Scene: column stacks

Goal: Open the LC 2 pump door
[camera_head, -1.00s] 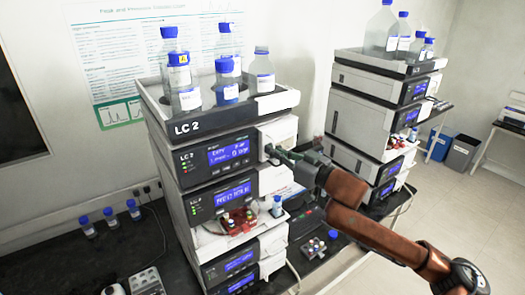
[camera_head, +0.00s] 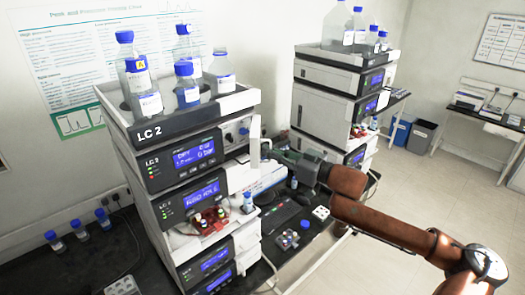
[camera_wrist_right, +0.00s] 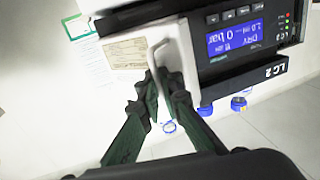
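The LC 2 stack stands at left centre in the head view. Its top module, the pump (camera_head: 180,158), has a lit blue display. The white pump door (camera_head: 255,140) stands swung outward at the module's right side, and fittings (camera_head: 236,132) show in the opening behind it. My right gripper (camera_head: 267,154) is at the door's outer edge. In the right wrist view, the door (camera_wrist_right: 176,45) carries a pale bar handle (camera_wrist_right: 153,60). The right gripper's fingers (camera_wrist_right: 160,78) are close together around the lower part of this handle. My left gripper is not in view.
Several blue-capped bottles (camera_head: 187,85) stand in the tray on top of the stack. A second stack (camera_head: 322,105) stands behind to the right.

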